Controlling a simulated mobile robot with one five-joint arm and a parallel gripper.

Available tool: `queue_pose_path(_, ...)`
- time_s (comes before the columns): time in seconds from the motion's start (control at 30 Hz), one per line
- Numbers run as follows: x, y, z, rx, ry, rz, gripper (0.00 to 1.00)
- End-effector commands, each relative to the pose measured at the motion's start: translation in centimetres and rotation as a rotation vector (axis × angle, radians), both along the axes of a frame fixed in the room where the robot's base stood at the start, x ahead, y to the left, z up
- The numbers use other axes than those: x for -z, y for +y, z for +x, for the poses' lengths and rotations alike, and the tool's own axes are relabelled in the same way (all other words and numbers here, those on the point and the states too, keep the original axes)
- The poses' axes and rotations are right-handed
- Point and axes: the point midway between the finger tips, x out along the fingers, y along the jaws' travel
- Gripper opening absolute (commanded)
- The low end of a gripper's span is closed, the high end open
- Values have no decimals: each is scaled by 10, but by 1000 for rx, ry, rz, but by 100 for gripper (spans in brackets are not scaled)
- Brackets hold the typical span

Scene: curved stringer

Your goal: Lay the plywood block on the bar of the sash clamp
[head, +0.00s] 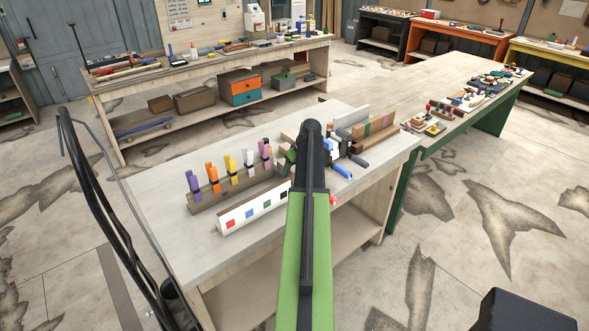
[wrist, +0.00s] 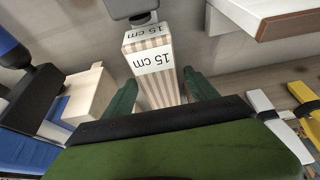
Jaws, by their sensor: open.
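The plywood block (wrist: 152,62), with striped layered sides and white labels reading "15 cm", is in the middle of the wrist view. My gripper (wrist: 160,80) is open, with one green finger on each side of the block. I cannot tell whether the fingers touch it. A grey metal piece (wrist: 130,8) is just beyond the block's far end; I cannot tell whether it belongs to the sash clamp. In the head view my arm covers the gripper and the block. I cannot make out the sash clamp's bar for certain in either view.
On the bench (head: 158,187), a rack of coloured clamps (head: 230,187) and a white board with coloured squares (head: 255,210) stand left of my arm. A blue handle (head: 342,171) and a rack of wooden pieces (head: 375,132) are to the right. The bench's left end is clear.

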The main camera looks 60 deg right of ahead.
Motion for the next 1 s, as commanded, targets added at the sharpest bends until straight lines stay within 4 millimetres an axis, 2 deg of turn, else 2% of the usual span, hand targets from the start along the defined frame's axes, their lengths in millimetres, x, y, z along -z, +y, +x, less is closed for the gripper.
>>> queue_pose_path(0.17, -29, 3, -9, 1, 0, 0, 67)
queue_pose_path(0.4, -82, 10, -29, 2, 0, 0, 67)
queue_pose_path(0.53, -105, 13, -38, 1, 0, -1, 67)
queue_pose_path(0.67, -113, 14, -43, 1, 0, 0, 67)
queue_pose_path(1.0, -110, 16, -43, 0, 1, 1, 67)
